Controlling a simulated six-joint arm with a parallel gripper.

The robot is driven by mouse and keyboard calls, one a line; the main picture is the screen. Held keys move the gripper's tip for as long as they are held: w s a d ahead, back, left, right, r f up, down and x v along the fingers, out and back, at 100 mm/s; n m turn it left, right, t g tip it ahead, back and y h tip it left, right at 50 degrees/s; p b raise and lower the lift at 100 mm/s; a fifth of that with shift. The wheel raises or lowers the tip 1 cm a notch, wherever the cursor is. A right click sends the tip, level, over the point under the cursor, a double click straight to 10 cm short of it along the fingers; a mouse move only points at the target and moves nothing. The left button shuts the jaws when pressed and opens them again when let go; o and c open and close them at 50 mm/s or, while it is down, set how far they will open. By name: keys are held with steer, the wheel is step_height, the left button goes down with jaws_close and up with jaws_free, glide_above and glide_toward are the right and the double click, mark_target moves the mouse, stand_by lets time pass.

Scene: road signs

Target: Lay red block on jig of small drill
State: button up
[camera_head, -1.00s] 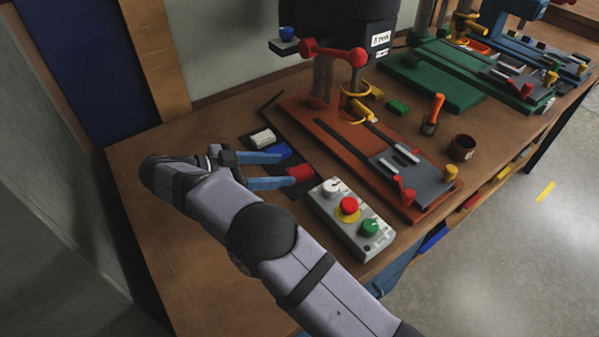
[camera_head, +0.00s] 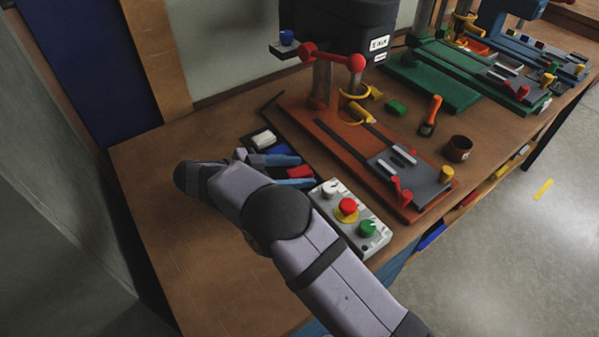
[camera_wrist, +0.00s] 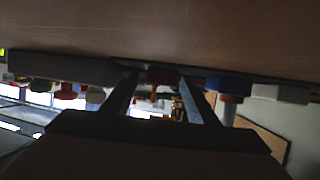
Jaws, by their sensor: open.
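The red block (camera_head: 300,172) lies on a dark mat, beside a blue block (camera_head: 280,150) and a white block (camera_head: 263,138). My gripper (camera_head: 305,171) is open, low over the table, with its blue fingers on either side of the red block. The wrist view shows the red block (camera_wrist: 160,76) between the spread fingertips (camera_wrist: 158,78); contact cannot be told. The nearest drill stands on an orange-brown base (camera_head: 318,120). Its grey jig plate (camera_head: 414,188) has light rails, a red clamp and a yellow knob. No block lies on that jig.
A grey control box (camera_head: 330,208) with white, red and green knobs stands close to my gripper's right. A brown cup (camera_head: 458,149), an orange-handled tool (camera_head: 431,115) and a green block (camera_head: 397,107) lie beyond the drill base. Green-based (camera_head: 440,88) and blue machines stand farther back.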

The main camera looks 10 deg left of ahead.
steer(key=c, duration=1.3)
steer(key=shift+r, duration=0.15)
step_height(320, 180, up, 18)
steer(key=p, duration=0.5)
steer(key=shift+p, duration=0.4)
